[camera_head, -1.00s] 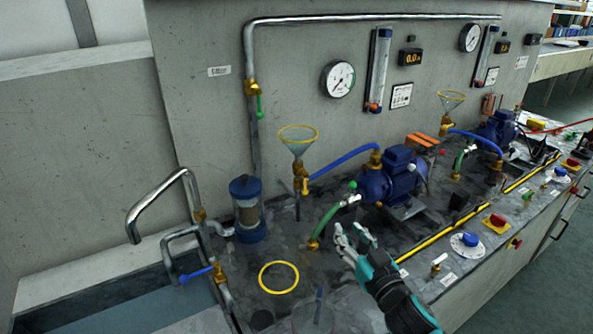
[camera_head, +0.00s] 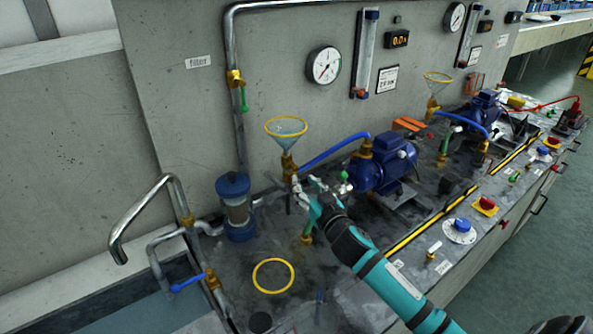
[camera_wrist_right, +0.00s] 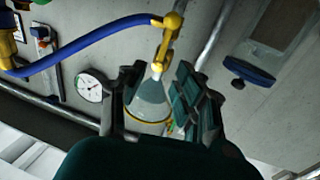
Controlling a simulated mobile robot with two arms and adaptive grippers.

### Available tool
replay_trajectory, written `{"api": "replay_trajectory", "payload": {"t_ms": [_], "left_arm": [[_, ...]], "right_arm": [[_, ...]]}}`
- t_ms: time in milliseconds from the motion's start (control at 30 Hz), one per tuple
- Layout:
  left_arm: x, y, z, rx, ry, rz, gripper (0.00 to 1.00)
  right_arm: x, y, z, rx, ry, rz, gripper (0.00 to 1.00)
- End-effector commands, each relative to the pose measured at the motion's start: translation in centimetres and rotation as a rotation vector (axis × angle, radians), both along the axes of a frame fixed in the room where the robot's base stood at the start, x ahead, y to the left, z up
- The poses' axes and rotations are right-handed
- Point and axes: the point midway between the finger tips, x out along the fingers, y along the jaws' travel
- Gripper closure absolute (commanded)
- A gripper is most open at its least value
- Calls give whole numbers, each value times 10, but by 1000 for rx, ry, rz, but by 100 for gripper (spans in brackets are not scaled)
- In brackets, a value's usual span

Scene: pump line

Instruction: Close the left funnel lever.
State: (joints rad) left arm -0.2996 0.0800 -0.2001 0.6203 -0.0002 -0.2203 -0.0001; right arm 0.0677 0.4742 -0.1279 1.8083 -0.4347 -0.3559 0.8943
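The left funnel (camera_head: 286,127) is a clear cone with a yellow rim, upright on a brass valve fitting (camera_head: 288,163). My right gripper (camera_head: 305,188) is just below and to the right of this fitting, with its fingers pointing up-left. In the right wrist view the fingers (camera_wrist_right: 158,100) stand apart with nothing held between them. There the funnel (camera_wrist_right: 150,98) shows upside down beyond the gap, and the brass-yellow fitting (camera_wrist_right: 169,35) lies just past the fingertips. The lever cannot be made out clearly; the gripper partly covers its area in the head view. My left gripper is out of view.
A blue hose (camera_head: 335,150) runs from the fitting to the blue pump (camera_head: 385,172), close to my right gripper. A filter cylinder (camera_head: 235,205) stands to the left. A second funnel (camera_head: 438,79) is farther right. A yellow ring (camera_head: 273,276) marks clear bench in front.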

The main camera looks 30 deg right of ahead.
Motion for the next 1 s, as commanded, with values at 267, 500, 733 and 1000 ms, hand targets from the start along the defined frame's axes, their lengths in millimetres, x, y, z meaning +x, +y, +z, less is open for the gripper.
{"api": "replay_trajectory", "payload": {"t_ms": [267,500,733,1000], "left_arm": [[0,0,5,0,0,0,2],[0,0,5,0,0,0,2],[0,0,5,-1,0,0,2],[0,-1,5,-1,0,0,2]], "right_arm": [[46,-3,0,0,0,-1,68],[58,-3,0,1,-1,1,68],[57,-3,0,1,0,0,71],[57,-3,0,1,0,0,100]]}}
